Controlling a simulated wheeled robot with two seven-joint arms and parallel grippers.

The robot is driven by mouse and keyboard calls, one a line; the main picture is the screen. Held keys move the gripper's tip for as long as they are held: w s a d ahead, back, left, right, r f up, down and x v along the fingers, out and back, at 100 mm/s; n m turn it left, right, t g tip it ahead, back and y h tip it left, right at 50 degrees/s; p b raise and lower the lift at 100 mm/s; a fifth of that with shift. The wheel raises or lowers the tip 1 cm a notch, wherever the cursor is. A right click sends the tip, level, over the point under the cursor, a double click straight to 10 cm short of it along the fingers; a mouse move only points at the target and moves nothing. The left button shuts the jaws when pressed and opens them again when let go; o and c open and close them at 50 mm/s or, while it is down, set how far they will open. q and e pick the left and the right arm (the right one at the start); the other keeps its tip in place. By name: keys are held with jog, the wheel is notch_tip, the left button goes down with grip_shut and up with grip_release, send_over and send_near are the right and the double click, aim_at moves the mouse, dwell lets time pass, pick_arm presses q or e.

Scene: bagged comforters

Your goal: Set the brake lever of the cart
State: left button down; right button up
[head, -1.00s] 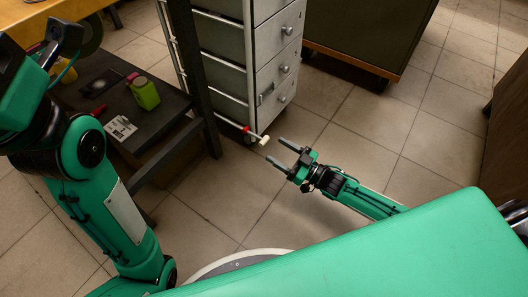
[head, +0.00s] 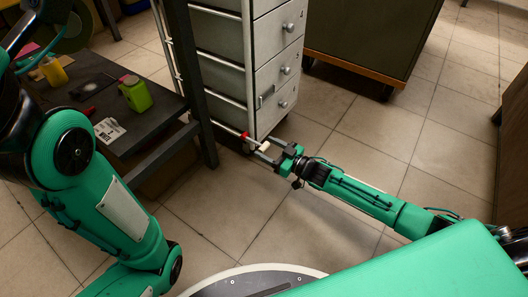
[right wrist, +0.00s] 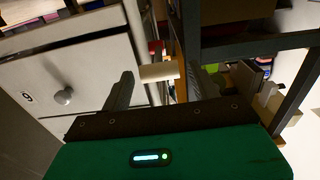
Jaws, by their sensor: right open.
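The cart (head: 249,60) is a light-framed drawer unit with grey drawers and round knobs. Its brake lever (head: 265,146), a cream-coloured grip on a thin rod with a red part, sticks out low at the cart's near corner. My right gripper (head: 266,152) is open at the lever, its fingers reaching to either side of the grip. In the right wrist view the cream grip (right wrist: 160,72) lies between the two spread fingers; contact cannot be told. My left arm is at the left of the head view; its gripper is cut off at the top left edge.
A dark shelf (head: 150,136) with a green bottle (head: 135,95), a yellow bottle (head: 53,70) and a white card (head: 109,130) stands left of the cart. A dark cabinet (head: 372,40) stands behind right. The tiled floor (head: 440,140) right of the cart is clear.

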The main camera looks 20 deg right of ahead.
jog(key=shift+b+x, duration=0.3)
jog(key=shift+x, duration=0.5)
jog(key=shift+a, duration=0.15)
